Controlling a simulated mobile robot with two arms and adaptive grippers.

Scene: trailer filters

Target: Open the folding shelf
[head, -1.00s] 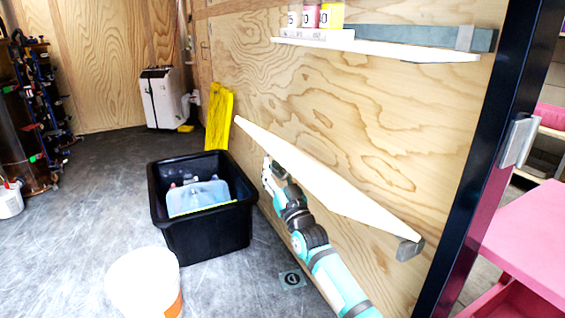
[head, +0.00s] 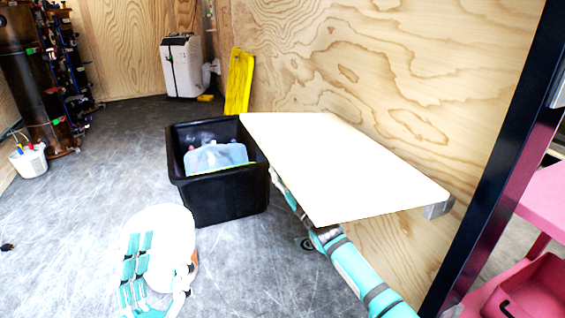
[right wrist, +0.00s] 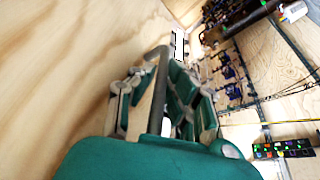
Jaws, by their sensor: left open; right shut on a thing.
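The folding shelf (head: 335,165) is a pale board on the plywood wall, now raised close to level. A grey bracket (head: 438,207) shows at its near right end. My right arm reaches under the board, which hides that gripper in the head view. In the right wrist view my right gripper (right wrist: 158,95) is shut, with a thin grey bar (right wrist: 157,85) between its fingers; I cannot tell which part of the shelf it is. My left gripper (head: 158,275) is open and empty at the lower left, in front of a white bucket (head: 172,222).
A black bin (head: 222,203) with a clear container in it stands just left of the shelf. A yellow folded sign (head: 238,82) leans on the wall beyond. A dark post (head: 490,170) and pink furniture (head: 545,205) are at the right. Grey floor is open at left.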

